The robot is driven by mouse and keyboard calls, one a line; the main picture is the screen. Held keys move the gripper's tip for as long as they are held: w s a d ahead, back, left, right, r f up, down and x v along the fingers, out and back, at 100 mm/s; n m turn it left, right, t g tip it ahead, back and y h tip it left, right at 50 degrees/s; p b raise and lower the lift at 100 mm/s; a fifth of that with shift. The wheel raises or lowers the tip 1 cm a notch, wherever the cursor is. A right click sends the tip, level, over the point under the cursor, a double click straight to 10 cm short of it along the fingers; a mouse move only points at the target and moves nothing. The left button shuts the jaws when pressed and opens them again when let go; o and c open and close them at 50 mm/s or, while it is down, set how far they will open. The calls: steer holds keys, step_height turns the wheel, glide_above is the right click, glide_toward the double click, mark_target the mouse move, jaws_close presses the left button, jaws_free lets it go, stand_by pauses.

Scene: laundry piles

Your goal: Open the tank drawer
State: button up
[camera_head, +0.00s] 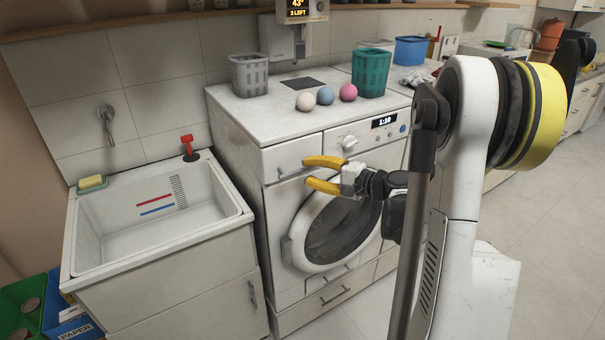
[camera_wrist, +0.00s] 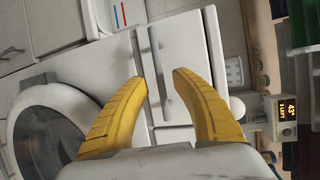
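The tank drawer (camera_head: 283,156) is the white front at the upper left of the washing machine, left of the dial. It looks shut. Its bar handle (camera_head: 284,172) is partly behind my fingers in the head view. In the wrist view the drawer front (camera_wrist: 188,42) is ahead, with its grey handle (camera_wrist: 158,62) running between the fingertips. My gripper (camera_head: 306,171) has two yellow fingers, open and pointing at the handle. The wrist view shows my gripper (camera_wrist: 160,77) with nothing held. Whether the fingertips touch the drawer I cannot tell.
The round washer door (camera_head: 340,229) lies below my gripper. A white sink (camera_head: 155,215) stands at the left. On the machine top are a grey basket (camera_head: 249,76), a teal basket (camera_head: 371,73) and three balls (camera_head: 325,96). Open floor (camera_head: 530,230) lies at the right.

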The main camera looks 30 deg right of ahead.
steer(key=shift+x, duration=1.25)
jaws_close()
